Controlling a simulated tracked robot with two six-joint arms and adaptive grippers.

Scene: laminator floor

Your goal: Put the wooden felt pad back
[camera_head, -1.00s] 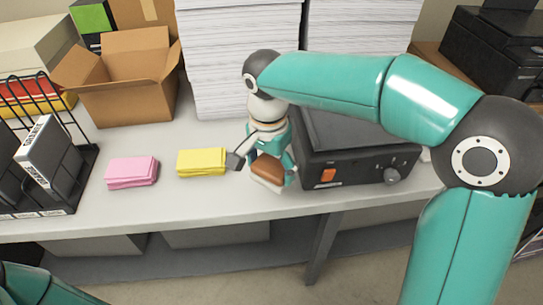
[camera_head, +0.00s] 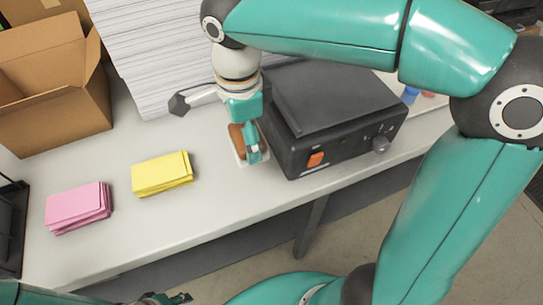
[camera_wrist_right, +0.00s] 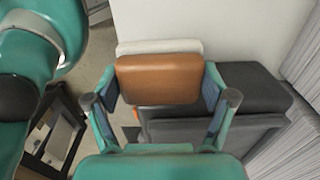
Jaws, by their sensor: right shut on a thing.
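The wooden felt pad (camera_head: 236,139) is a brown block with a pale edge under or behind it; I cannot tell whether that edge is its felt or a separate thing. My right gripper (camera_head: 254,153) is shut on the block, just left of the black laminator (camera_head: 335,105). In the right wrist view the block (camera_wrist_right: 158,80) sits between the two fingers of my right gripper (camera_wrist_right: 160,88). I cannot tell whether it touches the table. Part of my left gripper (camera_head: 165,298) shows at the bottom edge, and its jaws are not clear.
Yellow notes (camera_head: 162,174) and pink notes (camera_head: 78,208) lie on the grey table (camera_head: 150,226) to the left. A cardboard box (camera_head: 55,92) and paper stacks (camera_head: 150,50) stand behind. The laminator is close beside the right gripper. The front strip of table is clear.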

